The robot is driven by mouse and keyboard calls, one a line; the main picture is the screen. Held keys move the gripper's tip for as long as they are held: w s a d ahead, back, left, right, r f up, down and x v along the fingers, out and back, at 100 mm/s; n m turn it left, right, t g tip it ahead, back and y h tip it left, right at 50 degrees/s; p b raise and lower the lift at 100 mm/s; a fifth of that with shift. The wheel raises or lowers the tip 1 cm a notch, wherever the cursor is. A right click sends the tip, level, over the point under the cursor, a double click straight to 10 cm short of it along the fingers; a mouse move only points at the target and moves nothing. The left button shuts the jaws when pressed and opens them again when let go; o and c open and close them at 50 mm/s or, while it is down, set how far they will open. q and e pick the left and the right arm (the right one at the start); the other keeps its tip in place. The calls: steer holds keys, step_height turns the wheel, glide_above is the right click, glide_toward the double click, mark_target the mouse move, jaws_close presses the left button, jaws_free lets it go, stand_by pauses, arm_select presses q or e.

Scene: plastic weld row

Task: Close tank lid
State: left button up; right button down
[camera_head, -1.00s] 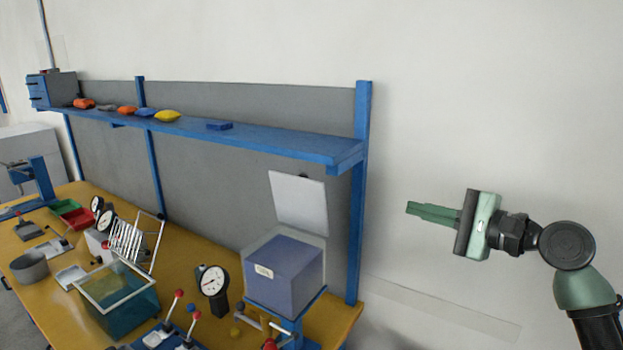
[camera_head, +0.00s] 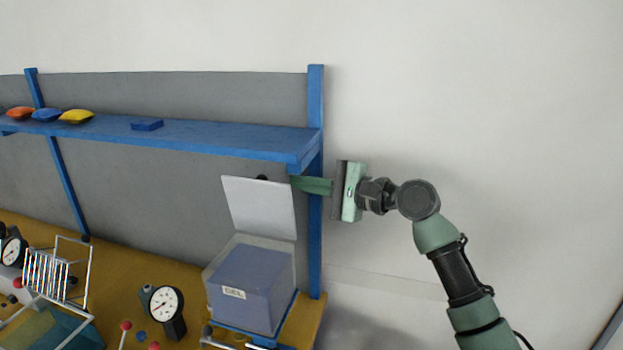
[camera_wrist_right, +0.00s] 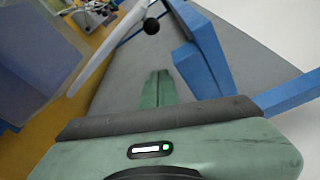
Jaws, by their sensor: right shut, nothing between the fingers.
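The tank (camera_head: 252,285) is a clear box with a blue-purple block of contents and a small label, standing at the right end of the bench. Its pale lid (camera_head: 260,207) stands open, tilted up at the back edge, with a dark knob behind its top. My right gripper (camera_head: 297,184) is shut and empty, its green fingers pointing left beside the lid's upper right corner. In the right wrist view the fingers (camera_wrist_right: 158,84) are together, and the lid (camera_wrist_right: 108,50) shows edge-on with its black knob (camera_wrist_right: 151,26). My left gripper is not in view.
A blue shelf (camera_head: 200,138) runs above the tank, and its blue post (camera_head: 315,240) stands close to my right gripper. A dial gauge (camera_head: 166,303) and a wire rack (camera_head: 55,275) stand left on the yellow bench (camera_head: 120,265). The wall side at right is free.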

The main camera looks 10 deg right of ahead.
mark_target(272, 186)
steer(key=a+p, duration=0.2)
steer(key=a, duration=0.1)
steer(key=a+r+p, duration=0.1)
steer(key=a, duration=0.1)
steer(key=shift+s+a, duration=0.2)
steer(key=shift+s, duration=0.1)
steer(key=shift+s, duration=0.1)
steer(key=shift+s+a+n, duration=0.35)
steer(key=shift+s+n, duration=0.45)
steer(key=shift+s, duration=0.05)
steer(key=s+a+f+n+y+b, duration=0.1)
steer(key=s+f+n+b, duration=0.1)
steer(key=s+n+b, duration=0.1)
steer(key=s+a+f+n+y+b, duration=0.1)
steer(key=s+f+n+b, duration=0.1)
steer(key=n+b, duration=0.4)
steer(key=s+a+f+n+y+b, duration=0.1)
steer(key=s+a+f+n+b, duration=0.1)
steer(key=s+n+b, duration=0.2)
steer(key=shift+s+f+t+b, duration=0.1)
steer(key=shift+s+t+b, duration=0.3)
steer(key=shift+s, duration=0.1)
steer(key=shift+s+a+f+n+g+y+b, duration=0.15)
steer(key=shift+s+f+n+b, duration=0.1)
steer(key=shift+n+b, duration=0.35)
steer(key=shift+s+a+f+n+g+y+b, duration=0.15)
steer(key=shift+f+n+b, duration=0.1)
steer(key=shift+n+b, duration=0.3)
